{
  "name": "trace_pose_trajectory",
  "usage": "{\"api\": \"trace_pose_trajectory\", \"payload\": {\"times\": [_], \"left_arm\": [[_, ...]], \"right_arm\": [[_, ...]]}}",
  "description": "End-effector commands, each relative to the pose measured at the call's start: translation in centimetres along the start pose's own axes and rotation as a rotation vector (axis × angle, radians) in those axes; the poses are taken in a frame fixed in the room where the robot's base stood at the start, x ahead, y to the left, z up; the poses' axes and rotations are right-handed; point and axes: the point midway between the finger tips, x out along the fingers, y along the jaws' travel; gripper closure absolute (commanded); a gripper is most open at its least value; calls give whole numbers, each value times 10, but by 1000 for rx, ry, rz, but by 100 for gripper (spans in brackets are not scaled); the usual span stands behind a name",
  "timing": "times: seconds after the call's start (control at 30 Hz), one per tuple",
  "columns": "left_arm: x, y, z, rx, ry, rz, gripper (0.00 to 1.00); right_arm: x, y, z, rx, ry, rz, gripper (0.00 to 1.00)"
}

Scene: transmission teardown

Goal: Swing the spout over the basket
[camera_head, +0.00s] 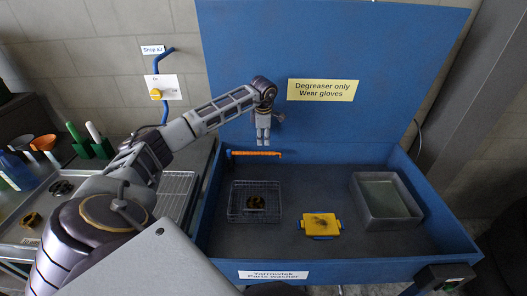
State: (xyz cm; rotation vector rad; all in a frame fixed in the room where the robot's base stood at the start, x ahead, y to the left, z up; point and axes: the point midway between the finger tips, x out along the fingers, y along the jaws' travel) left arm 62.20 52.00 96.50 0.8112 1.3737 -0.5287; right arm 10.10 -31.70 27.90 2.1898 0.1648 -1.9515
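The orange spout (256,153) runs left to right along the back of the blue parts washer, with its left end at a small blue mount. The wire basket (233,212) stands on the washer floor nearer to me than the spout, with a dark and brassy ring-like part (255,203) in it. The spout lies behind the basket in the picture, not across it. My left gripper (263,140) points down just above the right half of the spout; whether it touches is unclear. Its fingers look close together, too small to judge. My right gripper is out of view.
The raised blue lid (330,50) stands behind. A bench with funnels and bottles is at left. The washer floor between these is clear.

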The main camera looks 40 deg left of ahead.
Motion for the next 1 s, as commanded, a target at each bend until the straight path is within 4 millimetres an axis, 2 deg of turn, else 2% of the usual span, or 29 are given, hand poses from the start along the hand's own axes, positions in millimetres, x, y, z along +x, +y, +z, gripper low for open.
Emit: {"api": "trace_pose_trajectory", "payload": {"times": [0.6,0.8,1.0], "left_arm": [[79,0,0,-1,0,-1,62],[90,0,0,-1,0,0,62],[93,0,0,0,0,0,62]], "right_arm": [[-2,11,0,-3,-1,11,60],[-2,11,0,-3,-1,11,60],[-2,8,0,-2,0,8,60]]}}
